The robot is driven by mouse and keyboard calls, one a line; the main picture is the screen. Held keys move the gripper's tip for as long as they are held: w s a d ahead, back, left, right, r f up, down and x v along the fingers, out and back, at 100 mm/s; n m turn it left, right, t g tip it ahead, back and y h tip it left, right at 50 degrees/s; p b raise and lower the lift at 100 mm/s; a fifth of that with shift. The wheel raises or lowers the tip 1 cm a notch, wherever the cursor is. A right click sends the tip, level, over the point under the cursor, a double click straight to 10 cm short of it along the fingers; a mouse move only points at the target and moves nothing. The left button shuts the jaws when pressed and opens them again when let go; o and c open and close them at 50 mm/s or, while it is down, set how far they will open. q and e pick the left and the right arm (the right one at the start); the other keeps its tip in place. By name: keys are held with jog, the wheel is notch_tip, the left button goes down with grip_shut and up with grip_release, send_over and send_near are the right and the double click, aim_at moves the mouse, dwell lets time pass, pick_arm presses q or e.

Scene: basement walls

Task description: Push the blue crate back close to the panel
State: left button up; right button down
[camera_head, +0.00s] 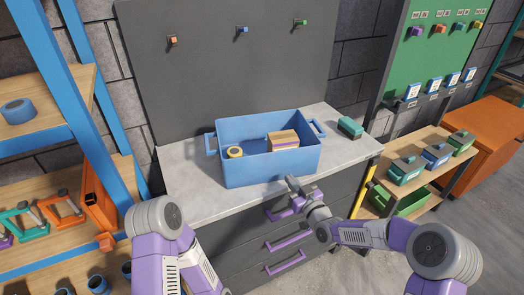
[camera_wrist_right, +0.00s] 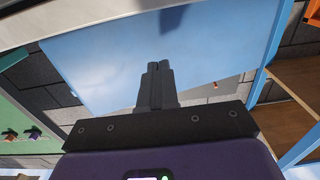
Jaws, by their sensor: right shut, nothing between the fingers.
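The blue crate (camera_head: 272,168) stands upright on the grey countertop (camera_head: 190,190), with a strip of bare counter between its back and the dark panel (camera_head: 225,70). It holds a yellow tape roll (camera_head: 235,152) and a stack of brown and purple blocks (camera_head: 283,140). My right gripper (camera_head: 292,183) is shut and empty, low in front of the crate's front wall, right of its middle. In the right wrist view my shut fingers (camera_wrist_right: 158,70) point at the crate's large blue wall (camera_wrist_right: 90,60); I cannot tell whether they touch it. My left gripper is out of view.
A green box (camera_head: 350,128) sits on the counter right of the crate. The panel carries small coloured pegs (camera_head: 241,30). Purple-handled drawers (camera_head: 285,262) are under the counter. Shelves with a blue post (camera_head: 85,90) stand left, and a wooden rack (camera_head: 420,180) right.

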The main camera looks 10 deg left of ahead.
aim_at(281, 169)
jog(key=shift+b+x, duration=1.55)
jog(key=shift+x, duration=2.15)
jog(key=shift+b+v, duration=0.35)
jog(key=shift+v, duration=1.2)
